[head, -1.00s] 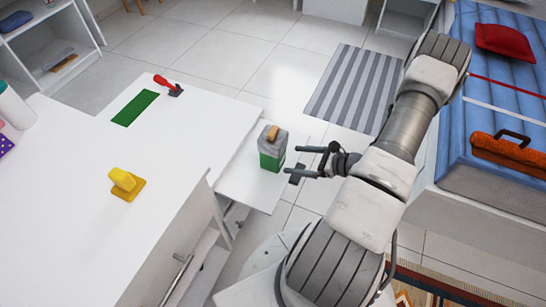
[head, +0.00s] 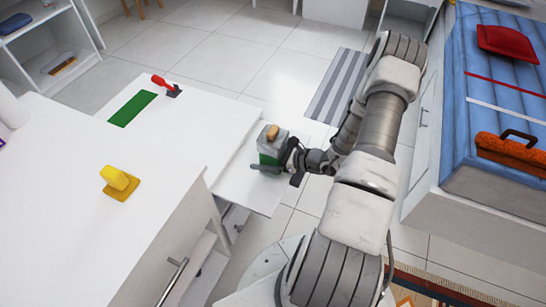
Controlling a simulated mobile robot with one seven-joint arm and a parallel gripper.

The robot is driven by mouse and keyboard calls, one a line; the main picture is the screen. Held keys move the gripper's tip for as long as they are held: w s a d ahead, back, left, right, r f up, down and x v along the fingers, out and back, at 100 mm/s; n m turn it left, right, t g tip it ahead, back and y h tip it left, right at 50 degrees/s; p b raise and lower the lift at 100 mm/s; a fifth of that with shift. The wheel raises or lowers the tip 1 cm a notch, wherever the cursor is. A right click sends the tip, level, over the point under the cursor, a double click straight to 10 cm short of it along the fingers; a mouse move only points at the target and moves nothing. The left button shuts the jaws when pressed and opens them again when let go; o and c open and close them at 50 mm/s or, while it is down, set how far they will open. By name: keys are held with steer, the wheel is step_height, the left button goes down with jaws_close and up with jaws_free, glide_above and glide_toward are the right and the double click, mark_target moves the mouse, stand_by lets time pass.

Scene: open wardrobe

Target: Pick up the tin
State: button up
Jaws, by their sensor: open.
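The tin (head: 269,146), a boxy green and grey can with a tan piece on top, stands upright on a low white shelf (head: 254,196). My gripper (head: 270,160) is open at the tin, reaching in from the right. One finger extends across the front of the tin's lower part. The other finger is by its right side and partly hidden, so I cannot tell whether the fingers touch the tin.
A large white table (head: 65,185) at the left holds a yellow object (head: 119,181). A green mat (head: 132,109) and a red-handled tool (head: 166,86) lie behind. A blue bed (head: 495,135) stands at the right.

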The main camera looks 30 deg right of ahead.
steer(key=c, duration=1.2)
